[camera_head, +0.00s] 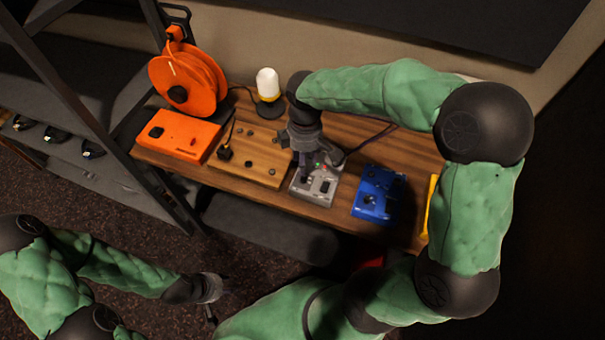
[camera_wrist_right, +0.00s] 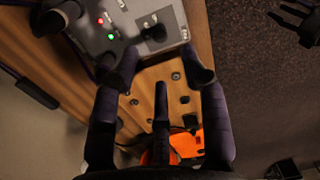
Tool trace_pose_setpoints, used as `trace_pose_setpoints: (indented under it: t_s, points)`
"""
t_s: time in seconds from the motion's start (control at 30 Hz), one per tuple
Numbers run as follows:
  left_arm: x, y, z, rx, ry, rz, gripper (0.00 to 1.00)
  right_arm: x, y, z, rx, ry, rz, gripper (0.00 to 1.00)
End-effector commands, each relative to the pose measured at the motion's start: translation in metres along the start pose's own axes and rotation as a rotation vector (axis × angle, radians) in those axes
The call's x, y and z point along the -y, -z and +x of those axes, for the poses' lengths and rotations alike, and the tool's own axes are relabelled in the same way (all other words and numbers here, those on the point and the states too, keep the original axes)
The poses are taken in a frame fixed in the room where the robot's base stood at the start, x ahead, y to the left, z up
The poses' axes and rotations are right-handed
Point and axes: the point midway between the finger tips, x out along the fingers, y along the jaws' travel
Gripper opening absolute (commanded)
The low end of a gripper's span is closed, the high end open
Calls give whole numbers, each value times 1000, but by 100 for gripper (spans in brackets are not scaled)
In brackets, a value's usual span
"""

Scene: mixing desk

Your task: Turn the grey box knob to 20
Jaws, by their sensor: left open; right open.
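The grey box (camera_head: 298,190) stands near the front middle of the wooden desk. In the right wrist view the grey box (camera_wrist_right: 128,12) fills the top, with a red and a green light. A black part (camera_wrist_right: 152,32) sits on its face; I cannot tell whether it is the knob, and no scale number is readable. My right gripper (camera_head: 305,172) is over the box from above; in the wrist view its fingers (camera_wrist_right: 160,72) are apart with nothing between them. My left gripper (camera_head: 212,300) is open and empty, low in front of the desk.
A wooden panel with small knobs (camera_head: 262,158) and an orange box (camera_head: 180,135) stand left of the grey box. A blue box (camera_head: 378,195) stands to its right. An orange cable reel (camera_head: 188,80) and a white-topped lamp (camera_head: 268,84) stand behind.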

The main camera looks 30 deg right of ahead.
Motion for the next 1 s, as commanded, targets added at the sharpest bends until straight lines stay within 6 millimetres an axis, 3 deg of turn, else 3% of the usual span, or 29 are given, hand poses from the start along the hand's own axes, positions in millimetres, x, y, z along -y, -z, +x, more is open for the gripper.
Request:
trace_pose_setpoints:
  t_s: [0.03, 0.2, 0.4, 0.83, 0.87, 1.0]
  points:
    - [2, 0, 5, 0, 0, 0, 42, 1, 0, 13, 2, 3, 0, 44]
    - [5, 0, 13, 0, 0, 0, 42, 0, 0, 43, 2, 3, 0, 44]
    - [7, 1, 19, 0, 0, 0, 42, 0, 0, 66, 0, 2, 0, 44]
    - [7, 1, 20, 0, 0, 0, 42, 0, 0, 75, -1, 0, 1, 44]
    - [7, 1, 20, 0, 0, 0, 42, 0, 0, 75, -1, 0, 1, 41]
    - [7, 1, 20, 0, 0, 0, 42, 0, 0, 75, -1, 0, 0, 2]
